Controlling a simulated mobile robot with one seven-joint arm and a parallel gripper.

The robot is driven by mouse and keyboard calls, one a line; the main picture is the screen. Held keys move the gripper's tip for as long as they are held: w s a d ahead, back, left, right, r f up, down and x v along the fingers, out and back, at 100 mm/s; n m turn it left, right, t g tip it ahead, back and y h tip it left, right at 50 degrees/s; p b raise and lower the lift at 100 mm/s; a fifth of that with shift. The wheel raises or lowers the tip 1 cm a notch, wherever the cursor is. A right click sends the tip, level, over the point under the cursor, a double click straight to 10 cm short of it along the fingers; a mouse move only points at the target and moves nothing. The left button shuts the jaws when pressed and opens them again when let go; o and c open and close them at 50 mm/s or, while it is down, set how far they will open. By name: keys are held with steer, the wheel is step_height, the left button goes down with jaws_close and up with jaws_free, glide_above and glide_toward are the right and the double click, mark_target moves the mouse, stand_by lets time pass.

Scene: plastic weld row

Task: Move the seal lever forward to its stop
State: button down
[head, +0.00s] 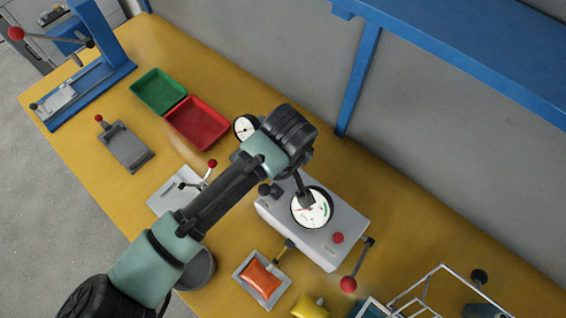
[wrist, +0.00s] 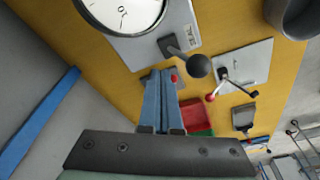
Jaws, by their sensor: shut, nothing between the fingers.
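A pale grey machine box (head: 335,245) stands on the bench, with a large round dial (head: 312,208) on its top. A lever with a red ball (head: 348,284) sticks out at its right end. A lever with a black ball (head: 265,189) sits at its left end and shows large in the wrist view (wrist: 198,66). My gripper (head: 306,201) is shut and empty, seen over the dial in the head view. In the wrist view its fingers (wrist: 160,73) lie left of the black ball, apart from it in the picture.
A white plate (head: 165,199) with a red-ball lever (head: 212,163), a red tray (head: 198,124) and a green tray (head: 159,92) lie to the left. An orange pouch (head: 260,279) lies in front of the box. A wire frame (head: 430,292) stands at the right. A blue post (head: 360,80) stands behind.

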steer(key=shift+w+d, duration=0.45)
steer(key=shift+w, duration=0.15)
step_height(320, 180, up, 7)
steer(key=p, duration=0.7)
